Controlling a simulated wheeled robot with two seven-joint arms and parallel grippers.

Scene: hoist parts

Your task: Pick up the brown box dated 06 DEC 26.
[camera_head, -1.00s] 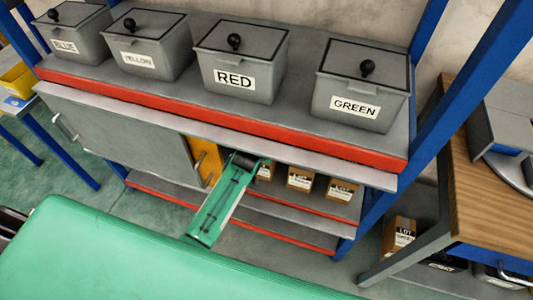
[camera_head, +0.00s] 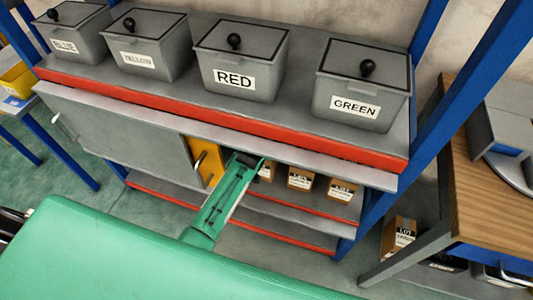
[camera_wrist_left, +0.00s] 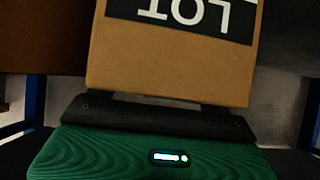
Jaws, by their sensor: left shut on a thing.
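My left gripper (camera_head: 247,159) reaches into the rack under the long grey shelf, at the left end of a row of brown boxes. In the left wrist view, a brown box (camera_wrist_left: 170,68) fills the upper middle, right at the dark jaw, and the gripper is shut on it. Its label shows "LOT" upside down; no date is in view. In the head view, brown boxes with LOT labels stand on the lower shelf: one partly hidden by my gripper (camera_head: 266,173), a middle one (camera_head: 300,180) and a right one (camera_head: 341,191). Their dates are too small to read. My right gripper is not in view.
Grey lidded bins marked BLUE (camera_head: 73,32), YELLOW (camera_head: 148,43), RED (camera_head: 238,60) and GREEN (camera_head: 362,85) stand on the top shelf. Another brown box (camera_head: 399,236) stands under the wooden bench (camera_head: 485,200). A blue post (camera_head: 445,80) rises at the right.

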